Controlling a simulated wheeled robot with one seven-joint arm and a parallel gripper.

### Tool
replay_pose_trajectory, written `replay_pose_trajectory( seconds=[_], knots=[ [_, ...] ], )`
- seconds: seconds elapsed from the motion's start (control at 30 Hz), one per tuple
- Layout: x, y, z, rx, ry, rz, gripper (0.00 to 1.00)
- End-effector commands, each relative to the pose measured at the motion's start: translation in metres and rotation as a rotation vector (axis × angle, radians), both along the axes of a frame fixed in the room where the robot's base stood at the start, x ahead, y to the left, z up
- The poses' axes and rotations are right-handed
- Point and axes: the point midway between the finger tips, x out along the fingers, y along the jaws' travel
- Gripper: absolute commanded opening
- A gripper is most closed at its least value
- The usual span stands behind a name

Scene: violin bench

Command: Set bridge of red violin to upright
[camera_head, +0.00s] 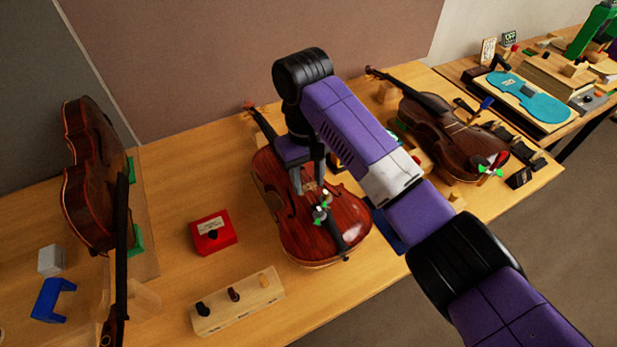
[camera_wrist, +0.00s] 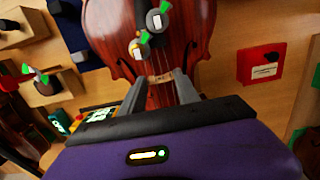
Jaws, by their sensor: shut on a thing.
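The red violin (camera_head: 335,218) lies face up in the middle of the bench, its neck toward the back wall. Its body also shows in the wrist view (camera_wrist: 185,30). My gripper (camera_head: 309,187) points down over the middle of the violin's top. In the wrist view its two fingers (camera_wrist: 160,84) stand on either side of the small pale bridge (camera_wrist: 160,77) and are shut on it. The fingers partly hide the bridge, and I cannot tell whether it is upright or tilted. Small grey and green fittings (camera_head: 320,214) sit on the top closer to the tailpiece.
A dark brown violin (camera_head: 440,135) lies to the right, and another violin (camera_head: 95,180) stands at the left. A red box (camera_head: 212,233) and a wooden peg block (camera_head: 240,300) are left of the red violin. Bare bench lies around the red box.

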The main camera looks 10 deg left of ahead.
Motion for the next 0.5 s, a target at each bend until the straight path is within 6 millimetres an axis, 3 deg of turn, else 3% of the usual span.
replay_pose_trajectory(
  seconds=[0.5],
  knots=[
    [0.0022, 0.0014, 0.0002, -0.033, 0.048, -0.002, 0.00]
  ],
)
